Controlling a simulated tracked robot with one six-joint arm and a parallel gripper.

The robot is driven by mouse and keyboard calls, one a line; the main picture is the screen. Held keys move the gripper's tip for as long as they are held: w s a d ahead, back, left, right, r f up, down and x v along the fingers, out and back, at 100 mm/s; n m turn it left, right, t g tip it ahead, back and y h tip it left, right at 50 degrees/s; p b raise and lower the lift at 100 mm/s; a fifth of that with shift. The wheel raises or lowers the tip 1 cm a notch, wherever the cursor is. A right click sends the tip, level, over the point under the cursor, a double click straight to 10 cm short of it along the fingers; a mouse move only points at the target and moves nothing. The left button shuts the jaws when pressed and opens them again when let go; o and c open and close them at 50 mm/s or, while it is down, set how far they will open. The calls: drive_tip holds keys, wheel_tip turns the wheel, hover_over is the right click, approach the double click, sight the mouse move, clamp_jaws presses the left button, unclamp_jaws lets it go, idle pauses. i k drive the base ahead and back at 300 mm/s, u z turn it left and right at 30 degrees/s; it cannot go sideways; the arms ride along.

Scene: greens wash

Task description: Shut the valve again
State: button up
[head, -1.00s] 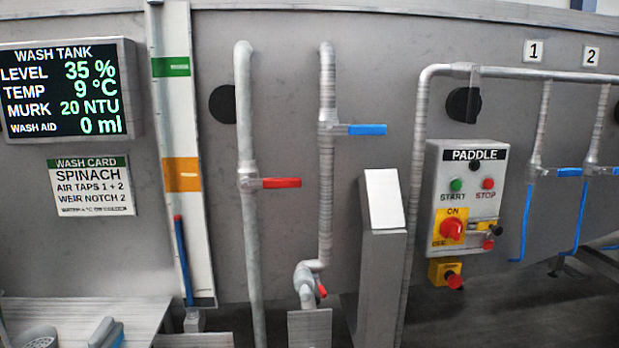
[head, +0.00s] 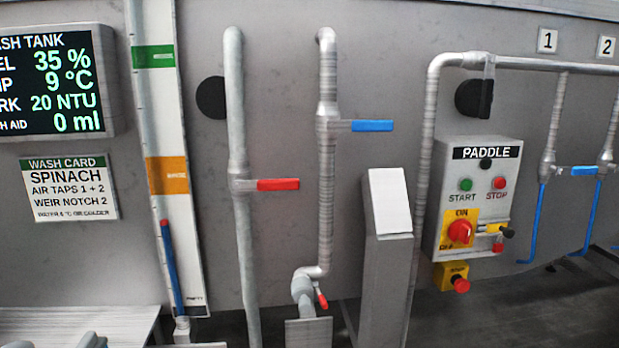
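Several lever valves show in the head view, and I cannot tell which one the task means. A red lever (head: 278,184) sticks out level to the right, across the left upright pipe (head: 237,110). A blue lever (head: 372,125) sticks out level to the right from the second upright pipe (head: 326,210). A small red lever (head: 321,297) slants downward at the low bend of that pipe. Blue levers at the taps under labels 1 and 2 (head: 584,171) lie level, across their pipes.
The wash tank screen (head: 60,85) reads level 35 %, 9 °C, 20 NTU and 0 ml. A grey pedestal (head: 388,270) stands right of the pipes, close to the wall. The paddle box (head: 478,200) has a red knob and emergency button. A pale bench (head: 75,322) is low left.

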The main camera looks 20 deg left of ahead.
sight(280, 184)
drive_tip(key=z, duration=0.85)
drive_tip(key=k, duration=0.85)
drive_tip(key=u, duration=2.3)
drive_tip(key=i, duration=0.3)
drive_tip(key=z, duration=0.15)
